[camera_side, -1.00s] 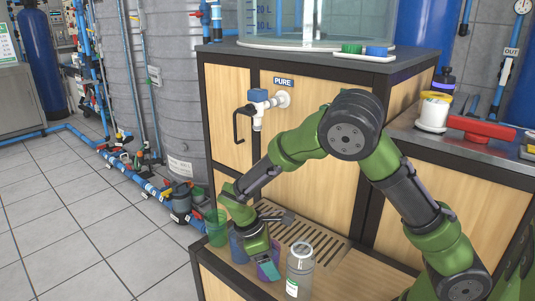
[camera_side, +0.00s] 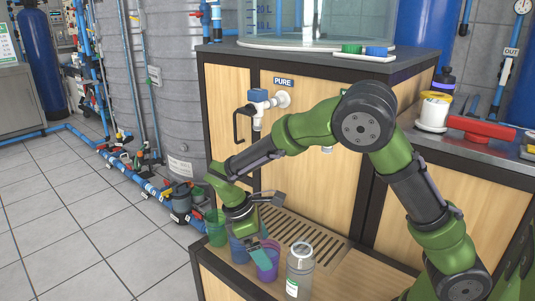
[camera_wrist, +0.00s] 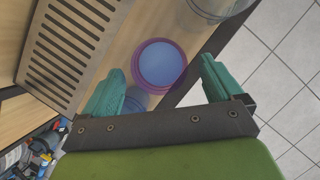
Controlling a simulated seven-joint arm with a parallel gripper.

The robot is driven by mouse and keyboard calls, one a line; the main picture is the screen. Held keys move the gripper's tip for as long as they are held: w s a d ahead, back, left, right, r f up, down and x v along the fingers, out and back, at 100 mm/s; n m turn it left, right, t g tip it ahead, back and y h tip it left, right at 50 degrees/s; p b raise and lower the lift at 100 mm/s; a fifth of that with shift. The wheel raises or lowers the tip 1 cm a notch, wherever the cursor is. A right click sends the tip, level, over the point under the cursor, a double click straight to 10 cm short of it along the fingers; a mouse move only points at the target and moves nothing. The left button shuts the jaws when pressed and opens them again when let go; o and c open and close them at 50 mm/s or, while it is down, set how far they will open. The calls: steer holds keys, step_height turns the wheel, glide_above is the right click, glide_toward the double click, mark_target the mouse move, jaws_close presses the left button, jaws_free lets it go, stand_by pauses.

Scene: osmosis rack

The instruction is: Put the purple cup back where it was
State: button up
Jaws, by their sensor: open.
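The purple cup (camera_side: 267,264) stands upright on the wooden shelf, between the blue cup and the clear bottle. In the wrist view the purple cup (camera_wrist: 160,66) is seen from above, its round purple rim around a bluish inside. My gripper (camera_side: 257,248) is just above the purple cup in the side view and partly covers its rim. In the wrist view my gripper (camera_wrist: 163,72) is open and empty, with one teal finger on each side of the cup, apart from it. The blue cup (camera_side: 239,250) is partly hidden behind my gripper.
A green cup (camera_side: 216,230) stands at the shelf's left corner. A slotted drain grate (camera_side: 305,237) lies behind. A tap (camera_side: 257,105) is above on the cabinet.

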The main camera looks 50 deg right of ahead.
steer(key=v, duration=0.6)
steer(key=s+d+r+m+t+y, duration=0.2)
steer(key=s+r+m+t, duration=0.3)
steer(key=s+m, duration=0.1)
steer(key=s+d+r+m+t+y, duration=0.3)
steer(key=s+r+m+t, duration=0.2)
steer(key=s+r+m, duration=0.1)
steer(key=shift+s+m, duration=0.5)
steer(key=shift+s, duration=0.85)
steer(key=shift+r, duration=0.2)
